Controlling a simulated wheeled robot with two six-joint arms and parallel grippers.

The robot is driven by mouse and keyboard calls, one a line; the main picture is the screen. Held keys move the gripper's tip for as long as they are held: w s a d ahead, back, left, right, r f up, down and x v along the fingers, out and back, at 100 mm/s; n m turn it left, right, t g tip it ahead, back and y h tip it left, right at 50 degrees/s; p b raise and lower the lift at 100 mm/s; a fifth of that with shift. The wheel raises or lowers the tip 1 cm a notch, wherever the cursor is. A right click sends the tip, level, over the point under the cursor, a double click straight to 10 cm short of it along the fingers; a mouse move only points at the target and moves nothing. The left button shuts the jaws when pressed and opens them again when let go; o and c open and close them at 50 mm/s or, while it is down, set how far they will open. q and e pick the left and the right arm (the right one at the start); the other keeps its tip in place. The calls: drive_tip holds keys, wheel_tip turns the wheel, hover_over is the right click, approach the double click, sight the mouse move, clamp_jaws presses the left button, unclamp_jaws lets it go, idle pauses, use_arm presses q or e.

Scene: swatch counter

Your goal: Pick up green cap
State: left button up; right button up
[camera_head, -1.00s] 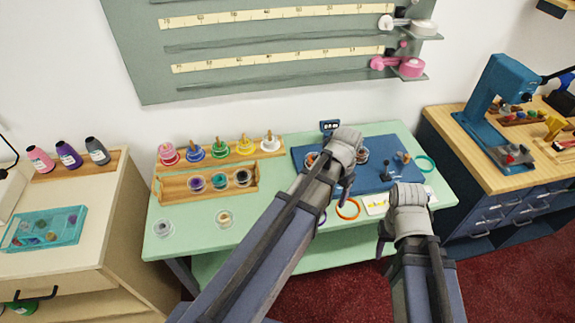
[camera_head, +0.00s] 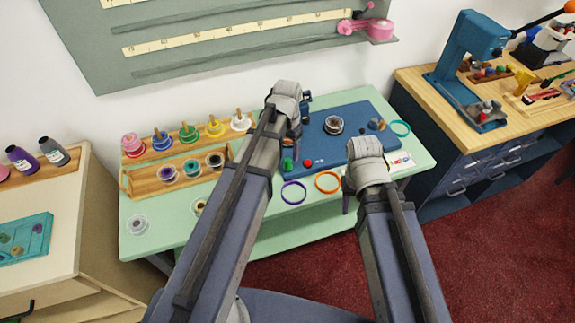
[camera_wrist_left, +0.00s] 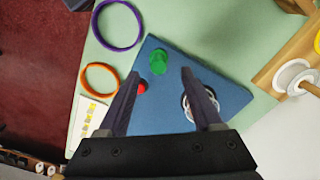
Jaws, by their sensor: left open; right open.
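The green cap (camera_head: 287,164) stands on the left part of the blue mat (camera_head: 345,151), close to the mat's front-left edge. In the left wrist view the green cap (camera_wrist_left: 158,60) shows between and just beyond the tips of my open left gripper (camera_wrist_left: 160,76), with nothing held. In the head view my left gripper (camera_head: 292,128) is above the mat, just behind the cap, its fingers partly hidden by my arm. A red cap (camera_wrist_left: 142,87) lies beside the left finger. My right gripper (camera_head: 347,195) is open near the table's front edge, mostly hidden by its wrist.
A purple ring (camera_head: 293,193) and an orange ring (camera_head: 327,183) lie in front of the mat. A round metallic piece (camera_head: 334,125) sits on the mat. A wooden rack (camera_head: 160,182) with colored spools stands left.

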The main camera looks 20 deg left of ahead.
sight(287, 160)
use_arm(q)
drive_tip(key=shift+s+f+b, duration=0.15)
drive_tip(key=shift+f+b, duration=2.5)
drive_tip(key=shift+r, duration=0.1)
clamp_jaws()
